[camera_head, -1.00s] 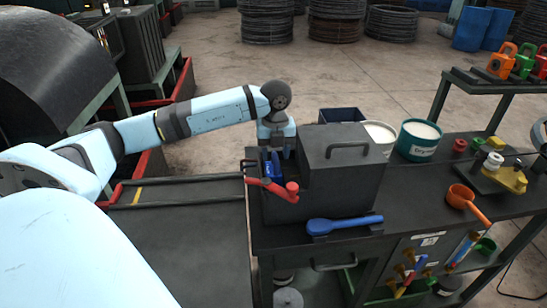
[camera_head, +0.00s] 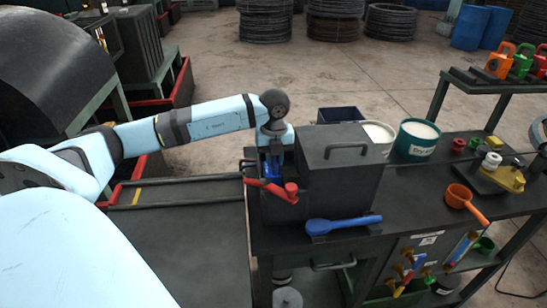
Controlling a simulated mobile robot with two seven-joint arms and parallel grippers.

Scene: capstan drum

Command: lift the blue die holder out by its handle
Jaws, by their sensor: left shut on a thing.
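The blue die holder (camera_head: 269,173) sits in the open left part of a dark box (camera_head: 343,187) on the black bench. Only a small part of it shows, and its handle is largely covered by my gripper. My left gripper (camera_head: 274,161) points down from above and is shut on the blue die holder. I cannot see the fingertips clearly. My right gripper is not in view.
A red lever (camera_head: 271,189) crosses just in front of the holder. A blue scoop (camera_head: 343,224) lies in front; a teal-rimmed bucket (camera_head: 417,140) stands behind right.

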